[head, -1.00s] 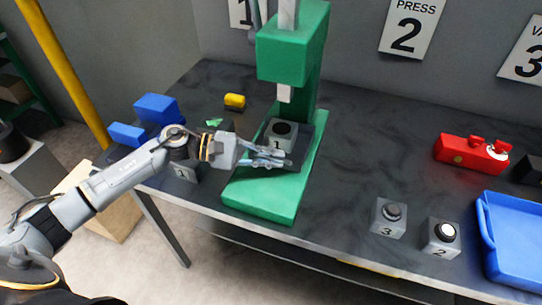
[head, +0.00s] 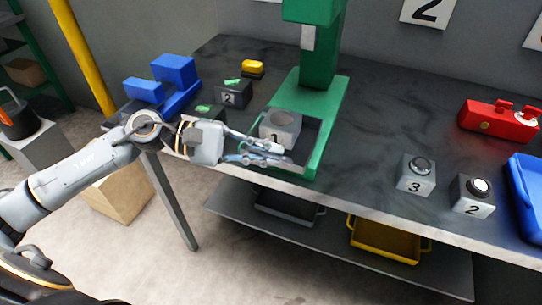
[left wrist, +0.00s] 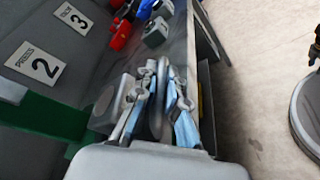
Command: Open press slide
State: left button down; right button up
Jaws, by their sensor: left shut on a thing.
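The green press (head: 322,60) stands on the dark bench. Its slide (head: 308,142) is drawn out to the front of the green base, clear of the ram (head: 308,37). The grey block marked 1 (head: 281,129) sits upright on the slide. My left gripper (head: 278,155) is at the slide's front, in front of the block. In the left wrist view, its fingers (left wrist: 160,108) are shut around the grey handle bar (left wrist: 160,85). The fingers partly hide the handle in the head view. My right gripper is not in view.
Blocks marked 3 (head: 416,174) and 2 (head: 473,195), a red fixture (head: 498,122) and a blue tray (head: 524,195) are at the right. Bins sit on the lower shelf (head: 335,236).

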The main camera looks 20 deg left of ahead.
pick_arm(q)
jog(key=shift+s, duration=0.7)
jog(key=c, duration=1.4)
grip_release()
jog(key=v, duration=1.2)
